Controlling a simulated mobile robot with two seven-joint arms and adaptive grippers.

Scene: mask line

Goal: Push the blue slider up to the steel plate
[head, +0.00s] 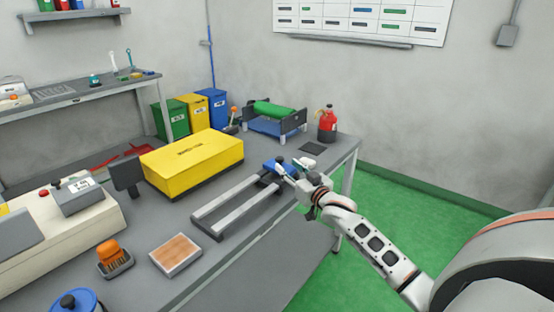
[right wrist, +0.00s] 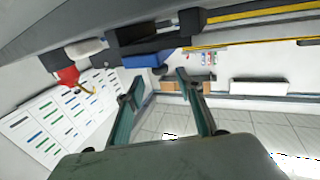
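The blue slider (head: 270,166) sits at the far right end of a track with two pale rails (head: 238,198) on the grey bench. It also shows in the right wrist view (right wrist: 144,60), ahead of the fingertips. My right gripper (head: 292,170) is beside the slider at that end, partly covering it. In the right wrist view its two fingers (right wrist: 160,80) are spread with nothing between them. I cannot tell whether it touches the slider. A plate-like crosspiece (head: 206,229) closes the near left end of the track; I cannot tell whether it is steel. My left gripper is not in view.
A yellow box (head: 192,163) stands left of the track. A black-framed roller stand (head: 275,120) and a red can (head: 327,124) are behind. A brown-topped block (head: 175,254) and an orange-handled item (head: 114,258) lie at the front. The track between its ends looks clear.

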